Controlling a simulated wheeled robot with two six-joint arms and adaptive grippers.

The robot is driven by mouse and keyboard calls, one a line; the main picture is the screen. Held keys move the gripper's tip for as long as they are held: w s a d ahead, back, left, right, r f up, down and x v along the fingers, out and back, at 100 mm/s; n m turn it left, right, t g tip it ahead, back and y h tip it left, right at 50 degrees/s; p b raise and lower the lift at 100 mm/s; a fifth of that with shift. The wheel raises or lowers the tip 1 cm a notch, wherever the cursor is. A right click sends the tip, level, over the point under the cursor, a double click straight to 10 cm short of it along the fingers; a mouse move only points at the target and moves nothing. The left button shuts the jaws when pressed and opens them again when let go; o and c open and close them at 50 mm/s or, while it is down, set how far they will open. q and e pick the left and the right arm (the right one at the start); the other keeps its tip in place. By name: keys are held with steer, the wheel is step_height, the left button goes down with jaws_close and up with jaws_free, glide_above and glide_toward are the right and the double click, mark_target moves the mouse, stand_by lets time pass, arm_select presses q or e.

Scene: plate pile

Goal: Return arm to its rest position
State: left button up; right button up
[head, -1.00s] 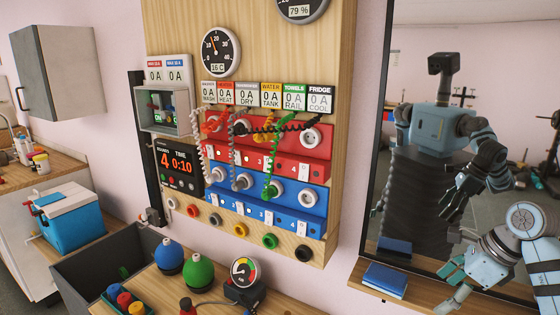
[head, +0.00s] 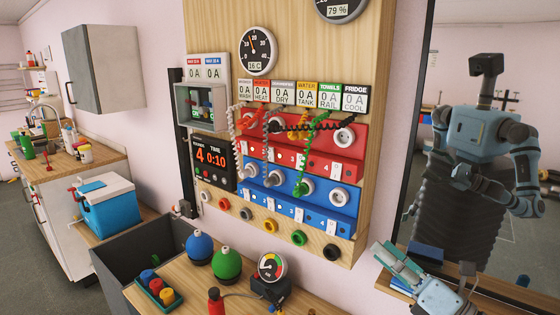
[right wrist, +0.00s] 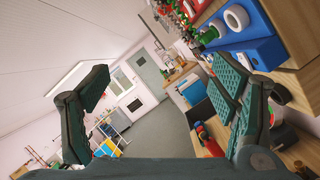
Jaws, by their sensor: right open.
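My right gripper (head: 392,266) is at the lower right of the head view, beside the mirror and in front of the small wooden shelf below it. It is empty, and its two fingers stand wide apart in the right wrist view (right wrist: 160,85). Its forearm comes in from the bottom right. The wooden wall panel (head: 290,40) is to the gripper's left and apart from it, with a red socket block (head: 318,165) and a blue socket block (head: 312,211). Coiled cables hang across these blocks. My left gripper is not in view.
The mirror (head: 432,215) at the right shows my reflection. Below the panel is a wooden bench with a blue knob (head: 200,246), a green knob (head: 227,263) and a gauge (head: 272,267). A grey bin (head: 125,262) and a blue cooler (head: 112,207) stand at the left.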

steer(key=s+d+f+m+h, duration=0.3)
steer(key=d+f+m+h, duration=0.45)
steer(key=m, duration=0.75)
steer(key=s+d+f+m+h, duration=0.45)
steer(key=f+m+h, duration=0.45)
steer(key=m+h, duration=0.4)
steer(key=s+a+f+m+g+y, duration=0.2)
steer(key=s+a+f+m+g, duration=0.15)
steer(key=s+f, duration=0.3)
steer(key=s+a+f+m+g+y, duration=0.2)
steer(key=s+f+g, duration=0.3)
steer(key=s, duration=0.3)
steer(key=s+a+f+m+g+y, duration=0.1)
steer(key=s+a+f+m+g, duration=0.1)
steer(key=s+f+g, duration=0.35)
steer(key=s+d+f, duration=0.1)
steer(key=s+f, duration=0.1)
steer(key=f, duration=0.9)
steer(key=s+d+f, duration=0.1)
steer(key=s+f, duration=0.1)
steer(key=f, duration=0.9)
steer(key=s+f, duration=1)
steer(key=s, duration=0.3)
steer(key=shift+d+f+g, duration=0.3)
steer(key=shift+f+g, duration=0.05)
steer(key=shift+g, duration=0.05)
